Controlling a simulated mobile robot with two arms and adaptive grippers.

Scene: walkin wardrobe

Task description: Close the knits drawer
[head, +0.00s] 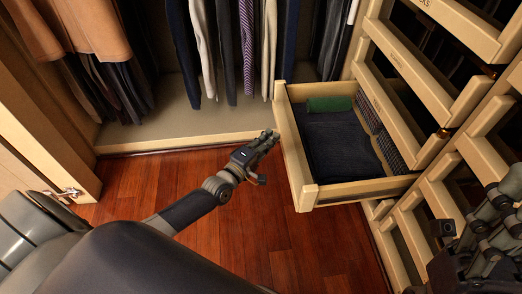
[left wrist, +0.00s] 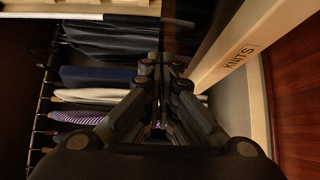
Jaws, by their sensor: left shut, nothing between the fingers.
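The knits drawer (head: 295,150) stands pulled out of the wooden drawer unit at the right. Folded dark cloth and a green roll lie in it. Its front panel faces left in the head view. In the left wrist view the panel (left wrist: 225,50) carries the label KNITS. My left gripper (head: 274,136) is shut and empty, just left of the front panel near its upper edge; I cannot tell whether it touches. Its closed fingers also show in the left wrist view (left wrist: 162,75). My right gripper (head: 492,225) is at the lower right, partly cut off, its fingers unclear.
Other drawers of the unit (head: 425,75) rise above and behind the open one, with gaps between their fronts. Hanging clothes (head: 235,45) fill the back. A cabinet door with a metal latch (head: 66,193) is at the left. The red wooden floor (head: 235,235) below is clear.

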